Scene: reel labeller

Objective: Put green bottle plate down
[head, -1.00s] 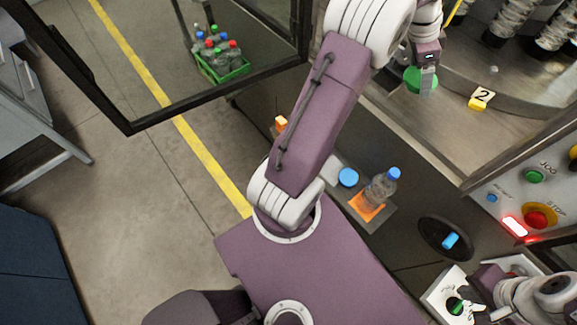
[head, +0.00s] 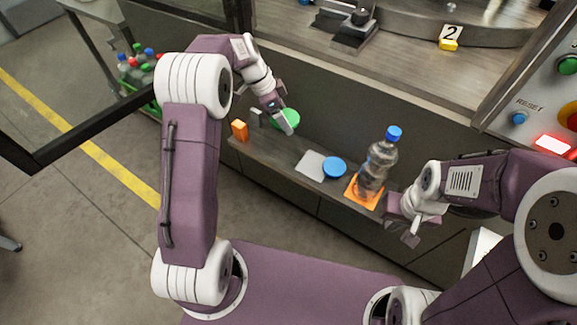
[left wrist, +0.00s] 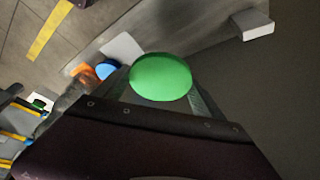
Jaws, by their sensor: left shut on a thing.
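The green bottle plate (head: 288,117) is a flat round green disc. My left gripper (head: 287,124) is shut on it, over the far left part of the dark ledge (head: 275,157) along the machine front. The left wrist view shows the disc (left wrist: 161,77) between the fingers. From these views I cannot tell whether it touches the ledge. A blue disc (head: 334,167) lies on the ledge to the right, beside an empty pale square (head: 311,165). My right gripper (head: 402,222) looks open and empty, near the ledge's right end.
A clear bottle with a blue cap (head: 378,163) stands on an orange square (head: 363,192), close to my right gripper. An orange block (head: 239,130) and a small grey block (head: 256,118) are at the ledge's left end. A crate of bottles (head: 143,70) is behind the open door frame.

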